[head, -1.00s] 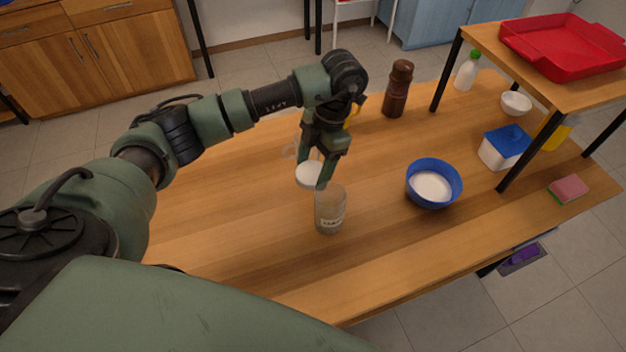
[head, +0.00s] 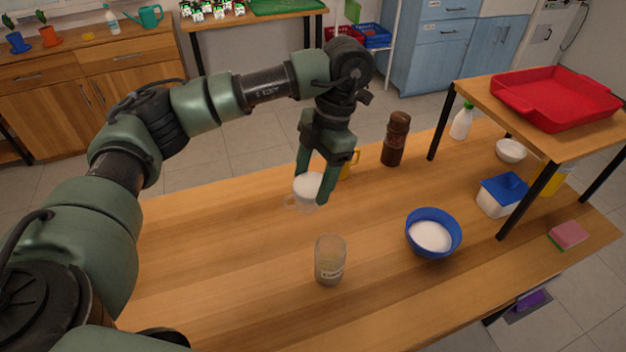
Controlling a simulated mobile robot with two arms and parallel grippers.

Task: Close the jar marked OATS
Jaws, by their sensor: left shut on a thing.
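A clear jar (head: 329,262) stands upright and open on the wooden table, with a small label low on its front that is too small to read. My left gripper (head: 314,186) is shut on a round white lid (head: 307,184). It holds the lid behind the jar and apart from it, up and slightly left of it in the picture. The fingers hide part of the lid's right side. My right gripper is not in view.
A glass mug (head: 291,203) stands partly hidden behind the lid. A yellow mug (head: 347,166) and a brown grinder (head: 396,140) are at the back. A blue bowl (head: 432,246) with white contents stands right of the jar. The table (head: 215,250) left of it is clear.

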